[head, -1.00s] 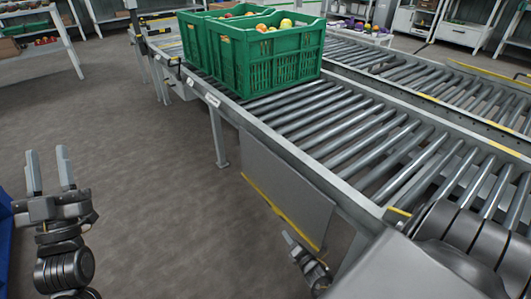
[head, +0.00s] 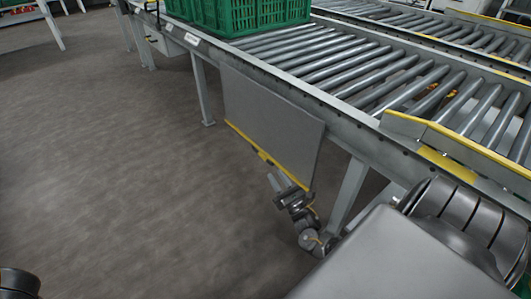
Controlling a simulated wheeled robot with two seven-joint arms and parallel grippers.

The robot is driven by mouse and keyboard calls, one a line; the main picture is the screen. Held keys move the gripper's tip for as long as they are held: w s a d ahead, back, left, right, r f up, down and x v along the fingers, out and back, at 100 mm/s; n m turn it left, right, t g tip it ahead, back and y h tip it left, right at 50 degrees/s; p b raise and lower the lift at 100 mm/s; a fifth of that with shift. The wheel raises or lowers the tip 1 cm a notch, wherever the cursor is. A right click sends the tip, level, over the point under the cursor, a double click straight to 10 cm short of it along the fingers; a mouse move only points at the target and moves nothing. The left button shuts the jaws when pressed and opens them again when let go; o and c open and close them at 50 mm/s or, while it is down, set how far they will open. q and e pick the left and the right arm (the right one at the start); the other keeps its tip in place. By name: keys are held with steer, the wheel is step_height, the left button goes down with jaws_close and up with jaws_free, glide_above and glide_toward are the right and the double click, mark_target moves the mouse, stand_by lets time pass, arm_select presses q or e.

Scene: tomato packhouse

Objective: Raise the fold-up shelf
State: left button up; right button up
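The fold-up shelf (head: 272,118) is a flat grey panel with a yellow strip along its lower edge. It hangs down from the near side rail of the roller conveyor, over the floor. My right gripper (head: 278,184) is at the right part of the yellow lower edge, with its fingers pointing up towards it. One finger shows in front of the edge; the other is hard to make out, so I cannot tell whether it grips the edge. My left gripper is out of view; only a dark piece of my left arm shows at the bottom left.
The roller conveyor (head: 372,92) runs above the shelf, with a green crate (head: 262,14) on it at the top. A yellow-edged guide (head: 455,140) stands on the right. Conveyor legs (head: 203,92) stand beside the shelf. The floor to the left is clear.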

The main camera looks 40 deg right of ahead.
mark_target(267, 161)
steer(key=b+x, duration=0.3)
steer(key=x, duration=0.5)
steer(key=shift+w, duration=0.1)
steer(key=shift+w+r, duration=0.15)
steer(key=shift+w, duration=0.2)
steer(key=shift+c, duration=0.2)
jaws_close()
